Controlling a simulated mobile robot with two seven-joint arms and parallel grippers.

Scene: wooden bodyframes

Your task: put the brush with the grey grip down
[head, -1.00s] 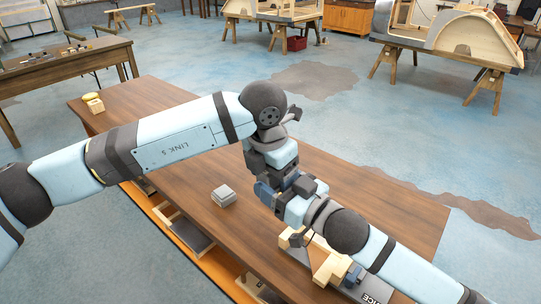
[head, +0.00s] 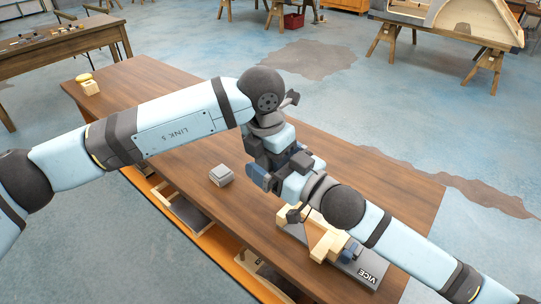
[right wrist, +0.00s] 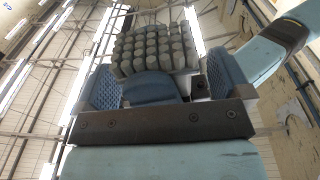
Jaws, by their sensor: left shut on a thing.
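A brush with a block of grey bristles (right wrist: 155,50) shows in the right wrist view, bristles toward the camera. Its grip is hidden, so I cannot see the grip's colour. My left gripper (head: 270,150) points down over the bench and is shut on the brush; its fingertips are mostly hidden. My right gripper (head: 280,170) meets it from the lower right. In the right wrist view the blue pads of my right gripper (right wrist: 160,90) stand wide apart, on either side of the brush's lower end. I see no clear grip by them.
The wooden bench (head: 180,150) has free room at left and right. A grey block (head: 221,175) lies left of the grippers. A dark vice with pale wood (head: 325,243) is under my right forearm. A small wooden block with a yellow top (head: 88,84) stands at the far left.

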